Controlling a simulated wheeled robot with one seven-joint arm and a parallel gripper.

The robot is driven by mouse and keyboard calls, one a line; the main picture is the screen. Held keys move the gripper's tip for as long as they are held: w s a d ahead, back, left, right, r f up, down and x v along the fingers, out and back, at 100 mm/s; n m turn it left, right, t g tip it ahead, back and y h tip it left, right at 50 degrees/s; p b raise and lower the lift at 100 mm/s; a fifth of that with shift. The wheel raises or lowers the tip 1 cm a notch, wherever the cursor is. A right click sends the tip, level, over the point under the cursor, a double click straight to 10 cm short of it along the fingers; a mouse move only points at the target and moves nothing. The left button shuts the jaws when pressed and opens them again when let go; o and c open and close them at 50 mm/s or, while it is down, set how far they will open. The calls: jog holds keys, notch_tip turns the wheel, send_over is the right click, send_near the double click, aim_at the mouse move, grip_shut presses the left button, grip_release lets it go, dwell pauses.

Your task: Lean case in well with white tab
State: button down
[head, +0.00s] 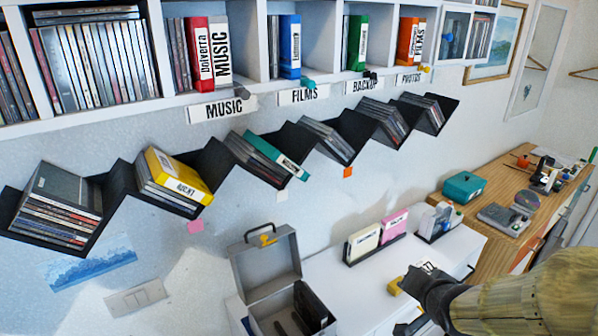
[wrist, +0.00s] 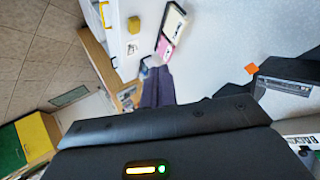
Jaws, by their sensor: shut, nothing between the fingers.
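A black zigzag wall rack holds rows of cases in its wells. The white tab (head: 282,196) is on the wall below a middle well. In that well a teal case (head: 276,156) with a white label leans against a stack of cases, its lower end sticking out at the right. A yellow case (head: 180,176) leans in the well to the left, above a pink tab (head: 195,227). My gripper (head: 410,284) is low over the white cabinet at the right, apart from the rack. Its shut, empty fingers show in the wrist view (wrist: 157,75).
A cream case (head: 363,243) and a pink case (head: 394,226) stand in a black holder on the white cabinet (head: 345,290). An open grey box (head: 268,280) stands left of my gripper. An orange tab (head: 348,172) marks another well.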

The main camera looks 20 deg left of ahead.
aim_at(292, 171)
jog(key=a+r+m+t+y+p, duration=0.2)
jog(key=a+r+m+y, duration=0.1)
jog(key=a+r+y, duration=0.8)
jog(key=a+r, duration=0.5)
jog(key=shift+s+r+y, duration=0.35)
jog(key=shift+y, duration=0.05)
jog(key=shift+a, duration=0.15)
jog(key=p+x, duration=0.5)
jog(key=x, duration=0.7)
jog(key=shift+w+a+r, duration=0.1)
jog(key=shift+w+a, duration=0.15)
jog(key=shift+w, duration=0.1)
jog(key=shift+w+a+p, duration=0.4)
jog(key=shift+a, duration=0.05)
jog(key=shift+d+m, duration=0.1)
jog(key=shift+m, duration=0.2)
